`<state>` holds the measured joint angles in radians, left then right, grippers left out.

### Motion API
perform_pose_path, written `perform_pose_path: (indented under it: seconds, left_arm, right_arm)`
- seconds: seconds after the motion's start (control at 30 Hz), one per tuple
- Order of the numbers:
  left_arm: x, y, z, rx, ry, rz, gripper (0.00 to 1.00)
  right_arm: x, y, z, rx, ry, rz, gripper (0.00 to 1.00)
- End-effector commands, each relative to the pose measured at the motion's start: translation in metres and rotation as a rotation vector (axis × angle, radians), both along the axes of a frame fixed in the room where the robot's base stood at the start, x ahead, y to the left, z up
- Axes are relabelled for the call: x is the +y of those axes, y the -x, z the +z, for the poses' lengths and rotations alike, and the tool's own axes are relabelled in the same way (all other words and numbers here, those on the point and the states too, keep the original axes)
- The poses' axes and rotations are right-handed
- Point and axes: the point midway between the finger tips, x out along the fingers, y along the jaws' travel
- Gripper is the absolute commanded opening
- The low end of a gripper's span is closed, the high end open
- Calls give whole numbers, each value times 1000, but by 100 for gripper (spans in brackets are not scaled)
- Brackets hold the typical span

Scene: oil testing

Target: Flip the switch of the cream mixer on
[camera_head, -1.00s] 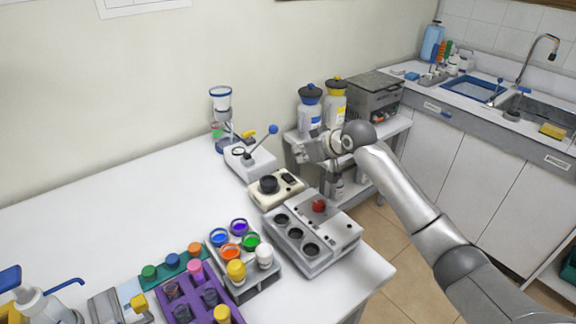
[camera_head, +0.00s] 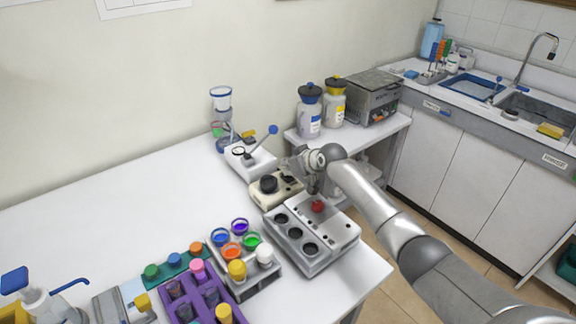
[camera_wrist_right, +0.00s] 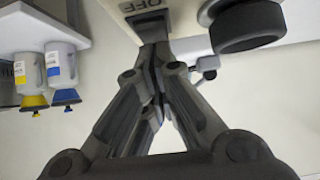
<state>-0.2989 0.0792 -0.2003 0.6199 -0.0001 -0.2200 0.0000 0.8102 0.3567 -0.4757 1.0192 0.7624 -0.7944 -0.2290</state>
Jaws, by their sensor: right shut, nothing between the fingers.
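The cream mixer (camera_head: 262,196) stands on the white table, a small cream box with a black round top (camera_head: 269,184). My right gripper (camera_head: 303,173) is at the mixer's right end. In the right wrist view, which is upside down, my gripper (camera_wrist_right: 154,52) is shut and empty, its fingertips close to the mixer's edge. The mixer's "OFF" label (camera_wrist_right: 148,10) shows just beyond the fingertips, with the black round top (camera_wrist_right: 246,27) to the right. My left gripper is out of view.
A grey block with three wells and a red knob (camera_head: 317,206) stands right in front of the mixer. A white device with a blue-tipped lever (camera_head: 272,130) is behind it. Bottles (camera_head: 309,112) stand on the side shelf. The table's left middle is clear.

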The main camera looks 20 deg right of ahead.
Motion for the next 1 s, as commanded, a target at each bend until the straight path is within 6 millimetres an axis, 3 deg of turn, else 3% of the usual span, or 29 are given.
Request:
perform_pose_path:
  seconds: [0.47,1.0]
  left_arm:
    - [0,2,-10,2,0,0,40]
    - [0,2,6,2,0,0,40]
  right_arm:
    - [1,-2,-10,0,-1,-1,0]
    - [-2,7,-6,5,0,0,0]
